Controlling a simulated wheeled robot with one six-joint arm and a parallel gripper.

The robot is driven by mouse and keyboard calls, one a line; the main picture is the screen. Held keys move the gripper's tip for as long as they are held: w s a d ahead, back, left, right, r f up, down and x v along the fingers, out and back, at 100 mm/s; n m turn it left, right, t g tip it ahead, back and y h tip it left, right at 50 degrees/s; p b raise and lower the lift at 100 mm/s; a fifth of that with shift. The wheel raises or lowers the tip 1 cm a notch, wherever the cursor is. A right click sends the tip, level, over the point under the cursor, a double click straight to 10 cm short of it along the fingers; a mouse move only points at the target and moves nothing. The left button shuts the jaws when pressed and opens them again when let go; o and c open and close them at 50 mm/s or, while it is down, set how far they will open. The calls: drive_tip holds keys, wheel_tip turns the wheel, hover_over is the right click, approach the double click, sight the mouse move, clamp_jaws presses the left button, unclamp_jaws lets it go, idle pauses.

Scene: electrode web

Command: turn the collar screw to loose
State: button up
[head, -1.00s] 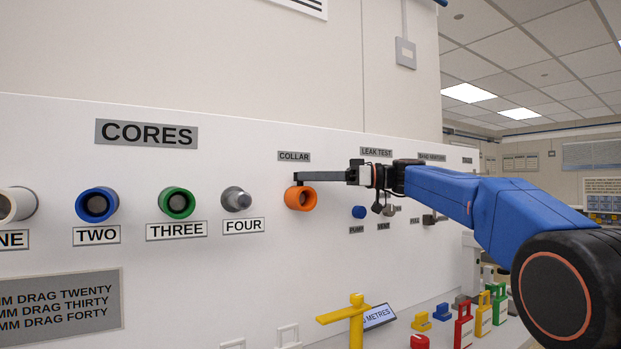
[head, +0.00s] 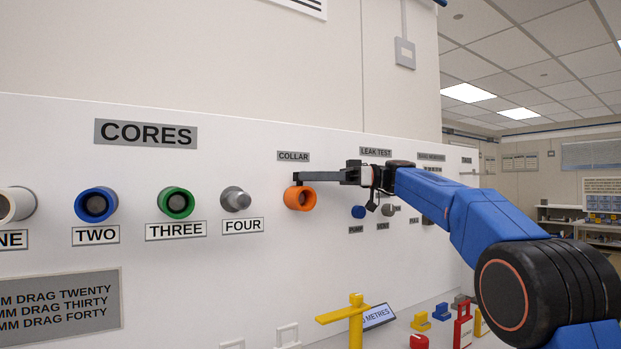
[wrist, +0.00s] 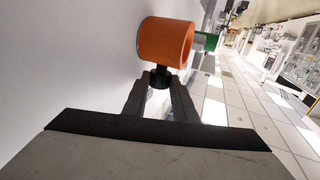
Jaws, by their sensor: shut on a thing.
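The orange collar (head: 300,199) sticks out from the white panel under the COLLAR label (head: 293,156). In the wrist view the collar (wrist: 166,41) is at the top centre, with the dark collar screw (wrist: 162,72) projecting from its side toward me. My gripper (wrist: 158,84) is shut on the screw's head, its two fingers on either side of it. In the head view my gripper (head: 297,179) reaches in from the right, its tip at the top of the collar. The fingers partly hide the screw's head.
Blue TWO (head: 96,205), green THREE (head: 176,203) and grey FOUR (head: 236,199) cores stand left of the collar. A blue pump knob (head: 358,212) sits below my wrist. A yellow T-shaped post (head: 355,318) stands lower down.

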drive_tip(key=o, duration=1)
drive_tip(key=shift+o, duration=0.2)
drive_tip(key=shift+t, duration=0.3)
